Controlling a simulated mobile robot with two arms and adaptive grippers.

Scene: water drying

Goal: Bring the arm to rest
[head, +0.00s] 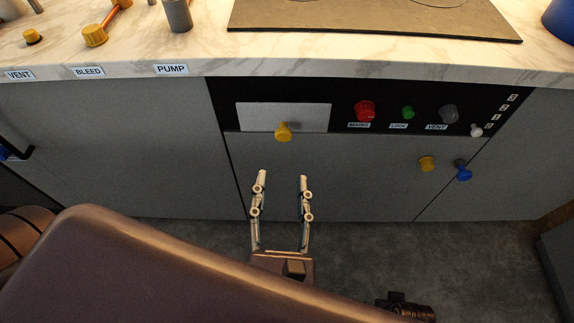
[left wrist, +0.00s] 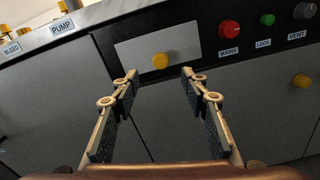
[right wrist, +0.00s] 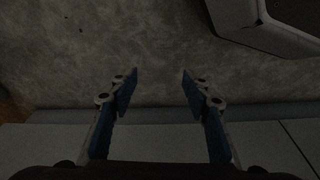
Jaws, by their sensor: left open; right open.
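My left gripper (head: 282,183) is open and empty in front of the grey cabinet fronts, below a pale panel (head: 262,117) with a yellow knob (head: 283,131). In the left wrist view the open fingers (left wrist: 160,75) frame that yellow knob (left wrist: 160,61) in the picture, with nothing between them. My left arm's large brown link covers the lower left of the head view.
The black control panel has a red MAINS knob (head: 365,110), a green LOCK knob (head: 408,112) and a grey VENT knob (head: 449,113). A yellow knob (head: 427,163) and a blue knob (head: 463,172) stick out lower right. A marble countertop (head: 200,55) runs above. Floor in front is clear.

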